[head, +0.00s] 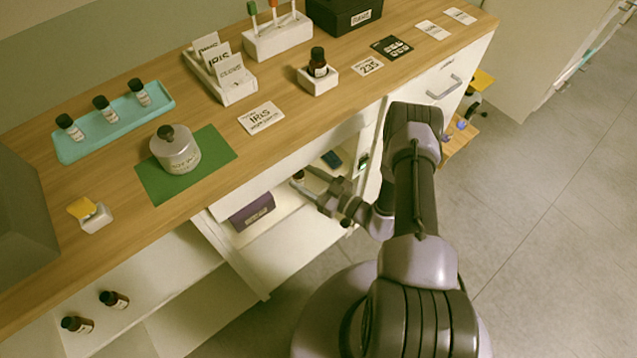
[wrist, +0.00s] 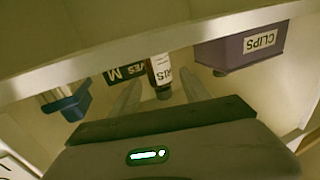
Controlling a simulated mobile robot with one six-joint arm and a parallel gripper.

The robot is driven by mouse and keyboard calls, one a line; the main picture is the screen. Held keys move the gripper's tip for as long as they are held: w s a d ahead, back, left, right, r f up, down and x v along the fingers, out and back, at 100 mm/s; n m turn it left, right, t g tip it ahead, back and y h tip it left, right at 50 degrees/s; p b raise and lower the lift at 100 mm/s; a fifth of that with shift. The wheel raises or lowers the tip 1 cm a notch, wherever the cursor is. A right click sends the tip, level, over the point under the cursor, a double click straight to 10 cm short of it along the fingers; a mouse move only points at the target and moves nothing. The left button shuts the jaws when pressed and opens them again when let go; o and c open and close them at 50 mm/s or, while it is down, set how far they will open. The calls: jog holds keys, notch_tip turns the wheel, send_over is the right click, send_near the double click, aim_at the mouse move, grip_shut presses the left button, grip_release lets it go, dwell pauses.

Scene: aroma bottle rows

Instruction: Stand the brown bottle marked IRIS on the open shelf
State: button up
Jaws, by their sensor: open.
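A small brown bottle (wrist: 160,68) stands in the compartment under the counter. The end of its white label reads "RIS". My gripper (wrist: 160,92) is open, with one finger on either side of the bottle in the picture; contact cannot be made out. In the head view my gripper (head: 314,184) reaches into this shelf compartment (head: 282,232) from the front, close to a small dark-and-white bottle top (head: 298,176). The counter hides much of the compartment. Two brown bottles (head: 78,324) (head: 115,299) sit on the lower left shelf (head: 150,278), their labels unreadable.
A purple box marked CLIPS (wrist: 240,48) is beside the bottle, a dark box marked M (wrist: 125,73) behind it, and a blue item (wrist: 70,103) at the left.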

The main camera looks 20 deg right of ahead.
jog(key=p+v, duration=0.2)
jog(key=v, duration=0.7)
jog(key=shift+s+d, duration=0.1)
jog(key=shift+s, duration=0.05)
